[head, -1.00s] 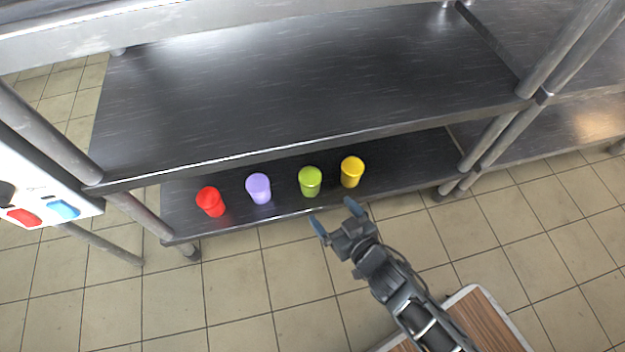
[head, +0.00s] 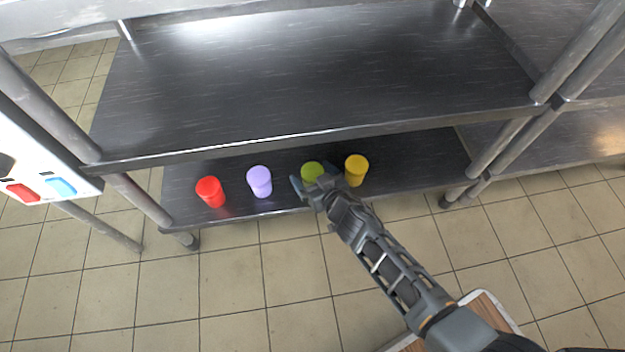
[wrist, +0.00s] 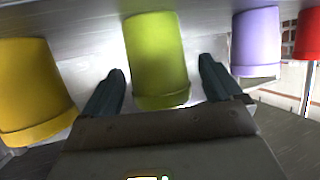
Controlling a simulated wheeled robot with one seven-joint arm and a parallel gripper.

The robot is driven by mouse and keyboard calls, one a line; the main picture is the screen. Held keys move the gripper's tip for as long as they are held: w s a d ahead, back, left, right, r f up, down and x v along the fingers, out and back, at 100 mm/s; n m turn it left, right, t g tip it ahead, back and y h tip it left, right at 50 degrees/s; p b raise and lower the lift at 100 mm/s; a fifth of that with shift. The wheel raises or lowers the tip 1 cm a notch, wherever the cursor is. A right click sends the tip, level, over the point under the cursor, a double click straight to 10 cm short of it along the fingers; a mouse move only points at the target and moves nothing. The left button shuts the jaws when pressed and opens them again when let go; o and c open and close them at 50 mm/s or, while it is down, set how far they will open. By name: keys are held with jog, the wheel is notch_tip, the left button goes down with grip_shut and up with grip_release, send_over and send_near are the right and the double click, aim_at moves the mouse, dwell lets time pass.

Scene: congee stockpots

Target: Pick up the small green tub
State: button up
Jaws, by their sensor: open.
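The small green tub (head: 312,170) stands on the lower shelf, third from the left in a row of tubs. My gripper (head: 314,184) is at the tub, partly covering it in the head view. In the wrist view the green tub (wrist: 157,58) sits between the two open fingers (wrist: 160,90), one on each side. A gap shows between each finger and the tub. The tub appears upright on the shelf in the head view.
A yellow tub (head: 356,170) stands close on the right, a purple tub (head: 260,182) on the left, and a red tub (head: 210,192) farther left. The upper shelf (head: 300,80) overhangs the row. Metal posts (head: 490,160) stand at the shelf ends.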

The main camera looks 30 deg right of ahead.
jog(key=shift+w+f, duration=0.1)
jog(key=shift+w, duration=0.15)
jog(key=shift+c, duration=0.3)
jog(key=c, duration=1.1)
